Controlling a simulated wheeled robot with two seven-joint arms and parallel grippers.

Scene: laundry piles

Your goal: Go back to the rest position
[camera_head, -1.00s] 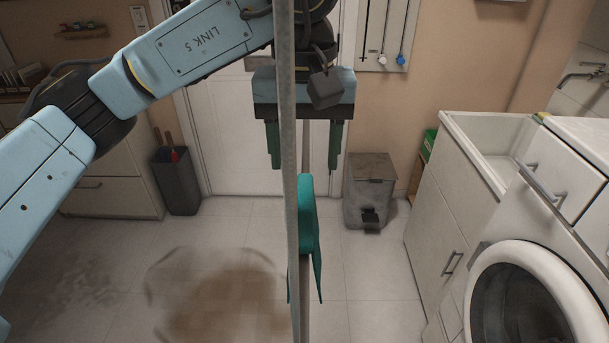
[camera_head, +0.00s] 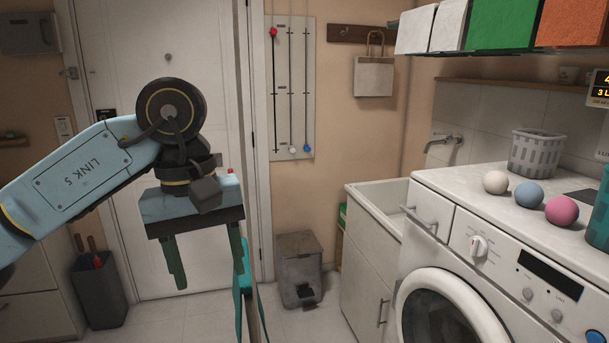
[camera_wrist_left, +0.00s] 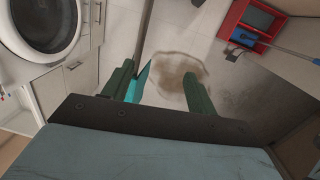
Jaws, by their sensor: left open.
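My left gripper (camera_head: 207,262) hangs with its green fingers pointing down, in front of the white door. Its fingers are apart and nothing shows between them. In the left wrist view the two fingers (camera_wrist_left: 160,92) are also spread, above the floor. A teal thing (camera_head: 240,282) on a thin upright pole stands just behind and beside the right finger; I cannot tell whether they touch. It also shows beside one finger in the left wrist view (camera_wrist_left: 139,82). My right gripper is not in view.
A washing machine (camera_head: 425,185) with several coloured balls stands at the right, beside a white sink (camera_head: 362,205). A grey bin (camera_head: 299,262) and a dark container (camera_head: 97,290) stand on the floor. A red tray (camera_wrist_left: 232,22) and a brown floor stain (camera_wrist_left: 170,75) show in the wrist view.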

